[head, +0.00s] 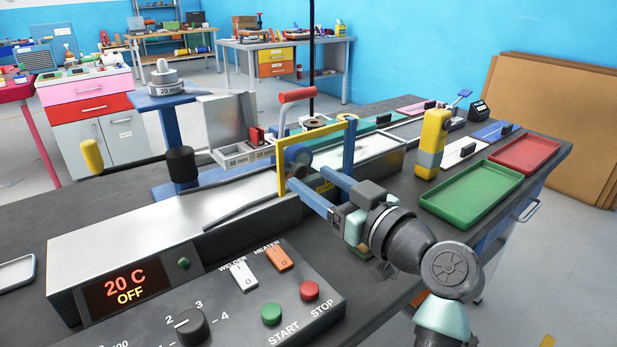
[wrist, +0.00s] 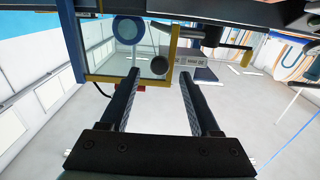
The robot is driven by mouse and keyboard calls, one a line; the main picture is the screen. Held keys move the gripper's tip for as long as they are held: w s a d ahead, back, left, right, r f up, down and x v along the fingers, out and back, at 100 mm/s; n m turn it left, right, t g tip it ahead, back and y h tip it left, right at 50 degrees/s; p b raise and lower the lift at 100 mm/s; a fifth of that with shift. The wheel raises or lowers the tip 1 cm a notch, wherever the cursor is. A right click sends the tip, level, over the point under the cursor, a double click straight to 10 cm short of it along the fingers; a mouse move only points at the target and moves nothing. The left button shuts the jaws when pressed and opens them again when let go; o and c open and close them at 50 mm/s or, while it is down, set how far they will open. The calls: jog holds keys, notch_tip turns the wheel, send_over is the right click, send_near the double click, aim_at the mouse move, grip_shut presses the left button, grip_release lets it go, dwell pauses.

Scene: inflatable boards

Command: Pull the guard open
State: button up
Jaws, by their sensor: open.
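The guard (head: 281,165) is a yellow frame around a clear panel, standing at the middle of the machine on the bench. In the wrist view its yellow frame (wrist: 173,50) shows beyond my fingers, with a blue roller seen through the panel. My gripper (head: 306,180) is open and empty, its two blue fingers reaching toward the guard from the front right. In the wrist view one upright bar of the frame appears between the two fingertips (wrist: 158,72). I cannot tell whether a finger touches the frame.
A red-handled lever (head: 297,96) stands just behind the guard. The control panel (head: 240,290) with buttons is in front.

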jog(key=shift+x, duration=1.3)
grip_shut()
dwell(0.5)
